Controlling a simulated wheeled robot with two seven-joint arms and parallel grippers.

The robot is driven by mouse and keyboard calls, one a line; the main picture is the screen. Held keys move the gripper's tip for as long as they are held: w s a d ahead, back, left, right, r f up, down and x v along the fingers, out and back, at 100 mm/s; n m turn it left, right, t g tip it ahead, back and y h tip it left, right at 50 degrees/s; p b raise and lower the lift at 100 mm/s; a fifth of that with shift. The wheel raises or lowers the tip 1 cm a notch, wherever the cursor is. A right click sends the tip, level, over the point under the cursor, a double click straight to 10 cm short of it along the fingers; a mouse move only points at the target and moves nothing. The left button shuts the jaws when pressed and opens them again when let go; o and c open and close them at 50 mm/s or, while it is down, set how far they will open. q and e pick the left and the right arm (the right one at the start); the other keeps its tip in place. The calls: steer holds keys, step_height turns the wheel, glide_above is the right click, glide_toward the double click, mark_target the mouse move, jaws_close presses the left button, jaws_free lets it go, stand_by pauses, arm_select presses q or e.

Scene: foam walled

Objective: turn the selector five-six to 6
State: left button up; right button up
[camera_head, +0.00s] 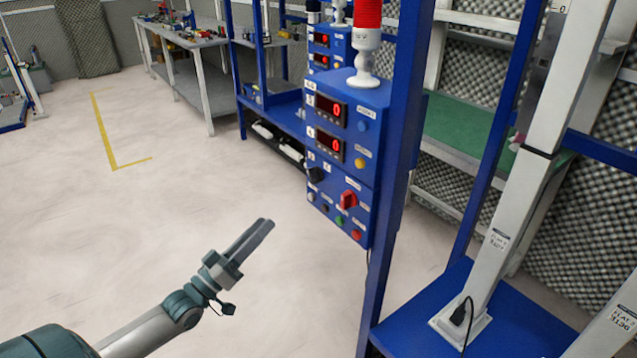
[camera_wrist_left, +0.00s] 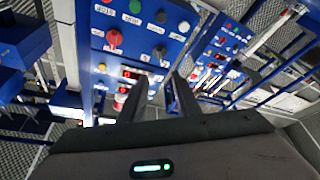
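A blue control panel (camera_head: 340,185) on a blue post carries a black selector knob (camera_head: 316,174) at left and a red selector knob (camera_head: 348,199) at right. The labels are too small to tell surely which is five-six. In the left wrist view the panel is upside down, with the red knob (camera_wrist_left: 115,38) and black knob (camera_wrist_left: 160,51) beyond the fingers. My left gripper (camera_head: 268,223) is in free air, left of and below the panel, touching nothing. In the wrist view its fingers (camera_wrist_left: 160,78) stand apart and empty. My right gripper is not in view.
Two red displays (camera_head: 332,110) reading 0 sit above the knobs, and several buttons (camera_head: 340,220) below. A red beacon (camera_head: 368,25) tops the panel. A blue post (camera_head: 400,150) stands at its right. The floor at left is clear.

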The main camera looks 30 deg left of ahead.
mark_target(310, 178)
arm_select(q)
steer(key=shift+w, duration=0.15)
